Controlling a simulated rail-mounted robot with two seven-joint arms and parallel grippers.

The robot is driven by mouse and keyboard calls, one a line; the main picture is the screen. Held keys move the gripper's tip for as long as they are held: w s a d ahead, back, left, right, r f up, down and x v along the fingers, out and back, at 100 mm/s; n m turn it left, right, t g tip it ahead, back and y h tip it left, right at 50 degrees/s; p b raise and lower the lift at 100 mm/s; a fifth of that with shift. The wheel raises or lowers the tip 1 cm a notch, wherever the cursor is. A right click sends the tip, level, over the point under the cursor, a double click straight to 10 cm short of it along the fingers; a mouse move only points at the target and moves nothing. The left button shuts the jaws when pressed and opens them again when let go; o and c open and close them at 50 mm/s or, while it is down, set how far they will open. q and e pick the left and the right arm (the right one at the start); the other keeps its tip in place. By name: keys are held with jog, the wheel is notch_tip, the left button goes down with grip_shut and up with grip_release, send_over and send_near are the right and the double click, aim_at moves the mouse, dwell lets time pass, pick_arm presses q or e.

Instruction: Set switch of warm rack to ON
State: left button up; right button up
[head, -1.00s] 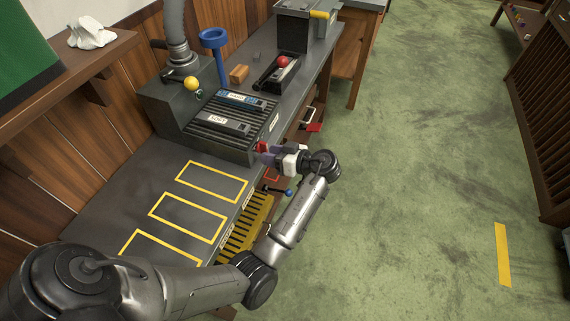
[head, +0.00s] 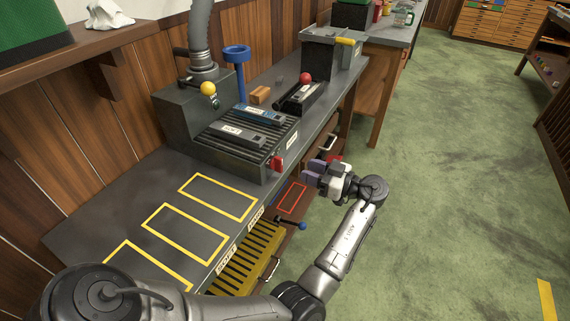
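The warm rack appears to be the dark ribbed box (head: 213,150) on the bench, with slatted top and two labelled bars lying on it. A red switch (head: 278,163) sits at its front right corner; its ON or OFF marking is too small to read. My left gripper (head: 311,171) is in front of the bench edge, to the right of the red switch and apart from it. Its two purple-grey fingers look parted, with nothing visible between them. My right gripper is not in view.
A yellow slotted tray (head: 246,262), a blue-knobbed lever (head: 301,225) and a red-outlined panel (head: 292,198) lie below the bench edge. Yellow-outlined areas (head: 184,232) on the bench are empty. A red-knobbed device (head: 300,97) stands behind the rack.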

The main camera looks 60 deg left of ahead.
aim_at(282, 160)
pick_arm(q)
jog(key=b+x, duration=0.1)
jog(key=x, duration=0.5)
jog(key=shift+s+a+f, duration=0.1)
jog(key=shift+s+a, duration=0.05)
jog(key=shift+a, duration=0.2)
jog(key=shift+x, duration=0.85)
grip_shut()
